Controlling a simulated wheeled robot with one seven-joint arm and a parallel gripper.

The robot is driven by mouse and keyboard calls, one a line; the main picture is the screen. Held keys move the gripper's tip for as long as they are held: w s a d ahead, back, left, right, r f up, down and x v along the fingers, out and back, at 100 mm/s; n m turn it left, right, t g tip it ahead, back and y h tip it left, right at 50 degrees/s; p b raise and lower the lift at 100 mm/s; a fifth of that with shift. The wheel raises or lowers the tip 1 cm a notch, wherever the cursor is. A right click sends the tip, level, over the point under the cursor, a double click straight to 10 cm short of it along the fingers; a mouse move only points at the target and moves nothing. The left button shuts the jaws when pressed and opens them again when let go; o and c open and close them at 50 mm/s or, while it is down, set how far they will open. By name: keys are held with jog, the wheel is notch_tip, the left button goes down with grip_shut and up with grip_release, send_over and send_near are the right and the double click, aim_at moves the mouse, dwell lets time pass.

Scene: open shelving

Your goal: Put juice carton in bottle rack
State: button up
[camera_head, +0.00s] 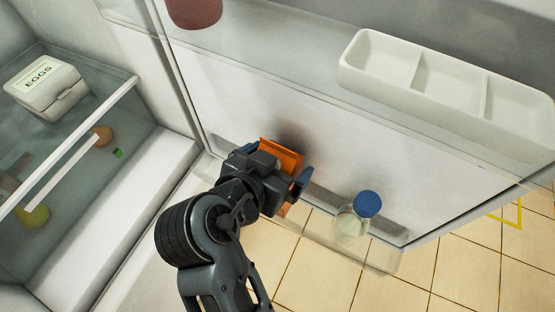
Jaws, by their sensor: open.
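The orange juice carton (283,154) is at the lower part of the open fridge door, mostly hidden behind my gripper. My gripper (273,168) is open, with its blue-tipped fingers on either side of the carton. The bottle rack (382,259) is the clear bin along the bottom of the door. The carton appears to be in or just above its left part; I cannot tell whether it rests on the rack floor.
A clear bottle with a blue cap (367,204) stands in the rack, right of the carton. A white divided tray (415,72) is higher on the door. An egg box (45,86) sits on the glass fridge shelf at left. A reddish object (194,12) is at the top.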

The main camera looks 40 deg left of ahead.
jog(key=b+v, duration=0.1)
jog(key=v, duration=1.1)
